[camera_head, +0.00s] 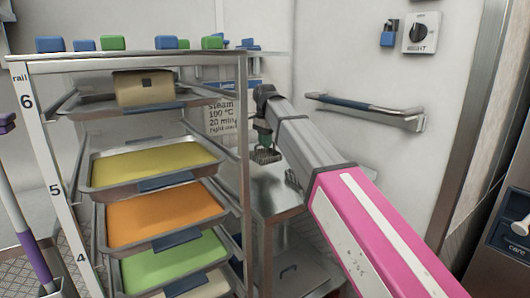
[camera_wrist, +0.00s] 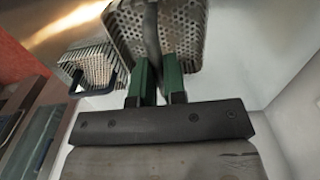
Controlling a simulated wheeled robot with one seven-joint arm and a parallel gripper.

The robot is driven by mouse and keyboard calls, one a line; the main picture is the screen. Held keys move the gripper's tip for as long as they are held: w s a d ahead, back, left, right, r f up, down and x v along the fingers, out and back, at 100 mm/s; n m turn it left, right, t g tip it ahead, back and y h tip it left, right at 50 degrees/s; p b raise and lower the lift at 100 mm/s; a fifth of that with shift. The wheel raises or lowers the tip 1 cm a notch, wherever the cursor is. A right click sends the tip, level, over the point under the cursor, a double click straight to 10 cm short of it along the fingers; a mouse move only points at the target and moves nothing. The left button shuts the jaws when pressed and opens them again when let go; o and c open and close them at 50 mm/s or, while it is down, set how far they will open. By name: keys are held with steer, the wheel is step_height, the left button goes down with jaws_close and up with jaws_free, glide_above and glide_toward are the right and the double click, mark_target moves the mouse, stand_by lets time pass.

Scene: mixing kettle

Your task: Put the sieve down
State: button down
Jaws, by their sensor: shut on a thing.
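My gripper (camera_wrist: 160,82) has green fingers and is shut on the grey handle of the sieve. The sieve (camera_wrist: 186,32), a perforated metal piece, fills the top middle of the wrist view beyond the fingertips. In the head view my gripper (camera_head: 265,138) points down over the steel table (camera_head: 272,200) behind the rack. The sieve shows there as a small dark perforated shape (camera_head: 266,156) just below the fingers. I cannot tell whether it touches the table top.
A second perforated metal basket (camera_wrist: 92,66) with a dark handle is left of the sieve in the wrist view. A tray rack (camera_head: 150,58) with yellow, orange and green trays stands left of my arm. A wall rail (camera_head: 365,108) is at the right.

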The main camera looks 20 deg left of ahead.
mark_target(265, 151)
steer(key=shift+f, duration=1.95)
steer(key=c, duration=1.2)
jaws_free()
steer(key=shift+f, duration=0.15)
step_height(265, 151, up, 12)
steer(key=shift+r, duration=0.2)
